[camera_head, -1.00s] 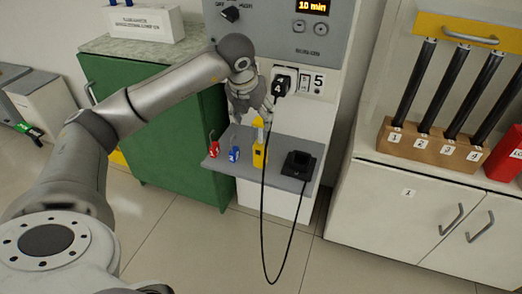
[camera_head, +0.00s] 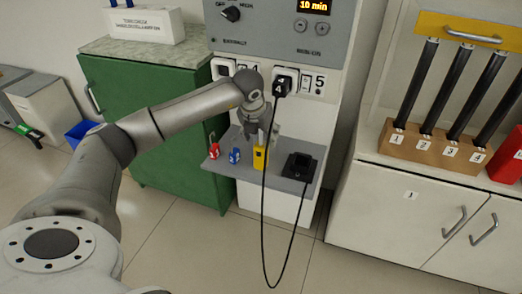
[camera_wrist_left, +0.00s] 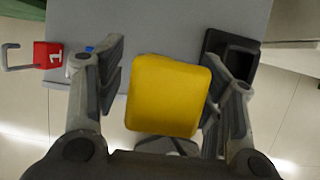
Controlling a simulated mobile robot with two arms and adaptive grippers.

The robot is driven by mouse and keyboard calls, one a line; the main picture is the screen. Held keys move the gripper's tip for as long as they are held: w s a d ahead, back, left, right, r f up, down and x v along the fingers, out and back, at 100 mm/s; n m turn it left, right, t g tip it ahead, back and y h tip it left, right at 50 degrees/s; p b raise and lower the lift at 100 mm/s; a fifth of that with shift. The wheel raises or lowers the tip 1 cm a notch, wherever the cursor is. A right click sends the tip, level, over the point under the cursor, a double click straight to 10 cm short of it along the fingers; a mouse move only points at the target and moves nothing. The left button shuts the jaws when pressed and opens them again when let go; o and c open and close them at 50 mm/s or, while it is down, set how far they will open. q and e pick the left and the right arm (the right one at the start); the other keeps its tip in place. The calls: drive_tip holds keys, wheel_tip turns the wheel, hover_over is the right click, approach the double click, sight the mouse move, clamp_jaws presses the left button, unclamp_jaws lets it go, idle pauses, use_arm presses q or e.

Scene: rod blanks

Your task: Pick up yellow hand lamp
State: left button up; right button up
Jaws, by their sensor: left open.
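The yellow hand lamp (camera_head: 260,158) stands on the small grey shelf (camera_head: 281,180) below the panel. In the left wrist view the lamp (camera_wrist_left: 163,97) shows as a yellow block between the fingers. My left gripper (camera_head: 262,137) is open, just above and around the top of the lamp, one finger on each side. In the wrist view gaps remain between the lamp and both fingers. The lamp's lower part is hidden in the wrist view. My right gripper is not in view.
A red padlock (camera_head: 214,152) and a blue padlock (camera_head: 235,156) lie left of the lamp. A black holder (camera_head: 299,166) stands at its right. A black cable (camera_head: 266,240) hangs from the panel plug (camera_head: 281,86) in front of the shelf, close to the lamp.

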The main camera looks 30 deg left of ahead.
use_arm(q)
drive_tip(key=shift+c, duration=0.3)
clamp_jaws()
drive_tip(key=shift+r, duration=0.1)
